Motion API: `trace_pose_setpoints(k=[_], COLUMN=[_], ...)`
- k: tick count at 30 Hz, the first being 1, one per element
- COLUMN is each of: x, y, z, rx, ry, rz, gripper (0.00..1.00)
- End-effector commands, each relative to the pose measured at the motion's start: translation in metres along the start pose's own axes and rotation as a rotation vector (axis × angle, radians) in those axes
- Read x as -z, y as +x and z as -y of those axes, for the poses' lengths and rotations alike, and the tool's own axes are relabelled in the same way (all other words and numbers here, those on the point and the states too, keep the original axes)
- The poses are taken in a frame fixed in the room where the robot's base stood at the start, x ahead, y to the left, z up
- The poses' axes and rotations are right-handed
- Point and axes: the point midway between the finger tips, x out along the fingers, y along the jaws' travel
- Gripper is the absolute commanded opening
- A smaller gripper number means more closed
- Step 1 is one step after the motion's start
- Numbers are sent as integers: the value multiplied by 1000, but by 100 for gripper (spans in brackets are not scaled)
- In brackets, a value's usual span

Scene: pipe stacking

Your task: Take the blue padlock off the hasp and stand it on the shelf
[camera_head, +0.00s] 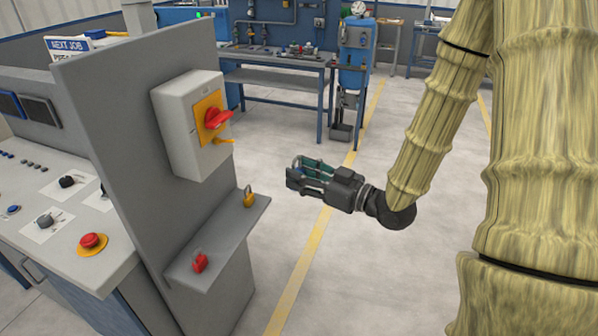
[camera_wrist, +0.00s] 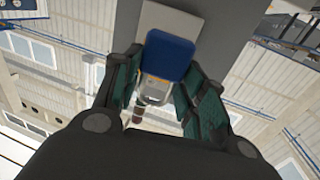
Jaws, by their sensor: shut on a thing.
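My gripper (camera_head: 300,173) is in mid-air, right of the grey panel and clear of it. It is shut on the blue padlock (camera_wrist: 168,57), which sits between the green finger pads in the wrist view, its blue body away from the palm. The orange hasp (camera_head: 223,140) on the switch box is left of my gripper and apart from the padlock. The grey shelf (camera_head: 222,233) juts from the panel, lower and left of my gripper.
A red padlock (camera_head: 200,262) stands near the shelf's near end and a yellow padlock (camera_head: 249,198) near its far end, with bare shelf between. The switch box (camera_head: 185,125) with a red knob (camera_head: 217,118) juts out above the shelf. Open floor lies right of the panel.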

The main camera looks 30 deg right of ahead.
Motion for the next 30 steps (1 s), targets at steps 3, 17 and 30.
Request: trace_pose_setpoints(k=[3,17,30], x=[1,1,0], y=[-4,-21,-29], z=[-1,-4,-5], rx=[0,1,1], ry=[0,-1,0], rz=[-1,-1,-1], gripper=[12,12,12])
